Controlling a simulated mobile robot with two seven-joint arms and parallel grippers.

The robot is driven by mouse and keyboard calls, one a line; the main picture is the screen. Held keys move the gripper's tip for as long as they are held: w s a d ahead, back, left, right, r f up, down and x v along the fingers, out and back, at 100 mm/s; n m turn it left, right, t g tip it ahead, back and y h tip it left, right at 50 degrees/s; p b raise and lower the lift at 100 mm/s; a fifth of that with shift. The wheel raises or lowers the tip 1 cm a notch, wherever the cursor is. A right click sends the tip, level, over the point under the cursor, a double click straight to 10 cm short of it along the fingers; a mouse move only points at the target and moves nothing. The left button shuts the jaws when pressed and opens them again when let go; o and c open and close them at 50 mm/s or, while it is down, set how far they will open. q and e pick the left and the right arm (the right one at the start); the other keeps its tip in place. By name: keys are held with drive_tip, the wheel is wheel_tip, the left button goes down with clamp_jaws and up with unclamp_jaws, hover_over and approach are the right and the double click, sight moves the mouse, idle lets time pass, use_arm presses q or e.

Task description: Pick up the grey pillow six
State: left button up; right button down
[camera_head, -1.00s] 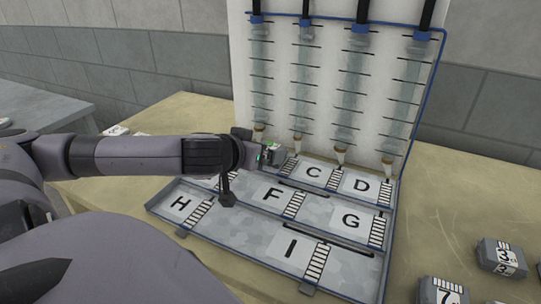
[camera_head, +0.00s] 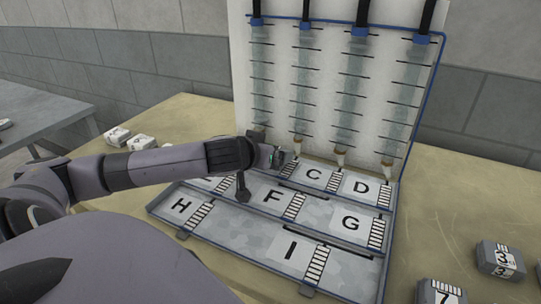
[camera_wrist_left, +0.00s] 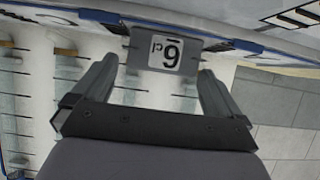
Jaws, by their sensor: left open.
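The grey pillow six (camera_wrist_left: 165,50), a small grey block with a white label reading 6, shows upside down in the left wrist view. It is just beyond the fingertips of my left gripper (camera_wrist_left: 157,67), between the lines of the two fingers. The gripper is open, and I see no finger touching the block. In the head view my left gripper (camera_head: 272,157) is at the back left of the lettered tray (camera_head: 255,240), beside the C space. The arm hides much of that corner, and I cannot make out the pillow there. My right gripper is not in view.
An upright panel (camera_head: 340,90) with several clear tubes and nozzles stands behind the tray. Numbered blocks lie at the right, marked 3 (camera_head: 500,260) and 7 (camera_head: 440,293). White-labelled blocks (camera_head: 140,142) lie at the left behind my arm.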

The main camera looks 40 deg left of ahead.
use_arm(q)
drive_tip(key=c, duration=0.9)
drive_tip(key=shift+r, duration=0.1)
